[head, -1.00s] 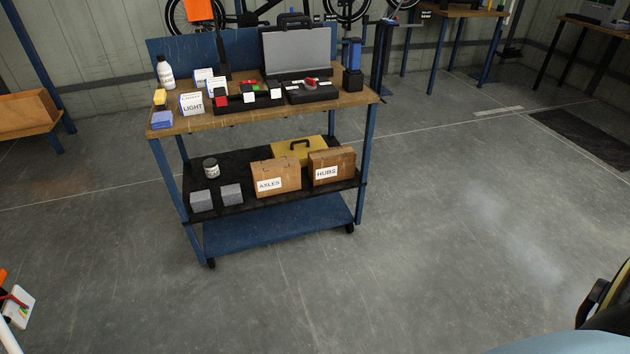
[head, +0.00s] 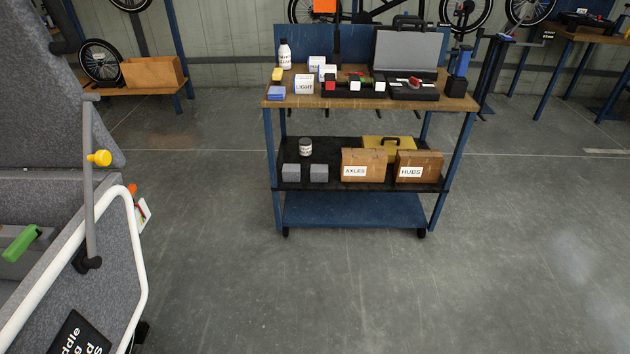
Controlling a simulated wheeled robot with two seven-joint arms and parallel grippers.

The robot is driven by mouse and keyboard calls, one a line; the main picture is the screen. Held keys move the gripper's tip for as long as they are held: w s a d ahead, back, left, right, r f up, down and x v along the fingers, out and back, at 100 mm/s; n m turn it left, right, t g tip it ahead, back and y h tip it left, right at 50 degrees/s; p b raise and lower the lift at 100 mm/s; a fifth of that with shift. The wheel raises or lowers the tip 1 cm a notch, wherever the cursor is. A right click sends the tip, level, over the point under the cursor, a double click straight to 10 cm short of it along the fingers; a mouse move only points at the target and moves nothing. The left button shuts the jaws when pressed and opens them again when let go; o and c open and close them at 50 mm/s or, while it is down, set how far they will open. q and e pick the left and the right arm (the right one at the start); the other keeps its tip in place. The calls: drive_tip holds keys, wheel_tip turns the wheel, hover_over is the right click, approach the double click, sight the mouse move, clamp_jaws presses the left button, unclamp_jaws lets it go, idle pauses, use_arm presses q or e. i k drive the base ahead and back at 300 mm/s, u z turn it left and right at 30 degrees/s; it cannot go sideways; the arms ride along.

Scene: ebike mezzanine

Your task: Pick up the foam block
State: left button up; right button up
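No object is clearly marked as the foam block. On the wooden top of the blue cart (head: 450,103), a small blue block (head: 276,93) lies at the left front corner, with a small yellow block (head: 277,75) just behind it. Two grey blocks, one on the left (head: 291,173) and one on the right (head: 319,173), sit side by side at the left front of the black middle shelf. I cannot tell which of these is foam. Neither of my grippers is in view.
The cart also holds a white bottle (head: 285,54), a LIGHT box (head: 304,84), an open grey case (head: 408,54), and AXLES (head: 364,165) and HUBS (head: 417,166) boxes. A grey panelled structure with a white rail (head: 143,262) fills the left. Floor before the cart is clear.

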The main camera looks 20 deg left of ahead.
sight(319, 172)
drive_tip(key=u, duration=0.65)
drive_tip(key=i, duration=0.5)
drive_tip(key=u, duration=0.15)
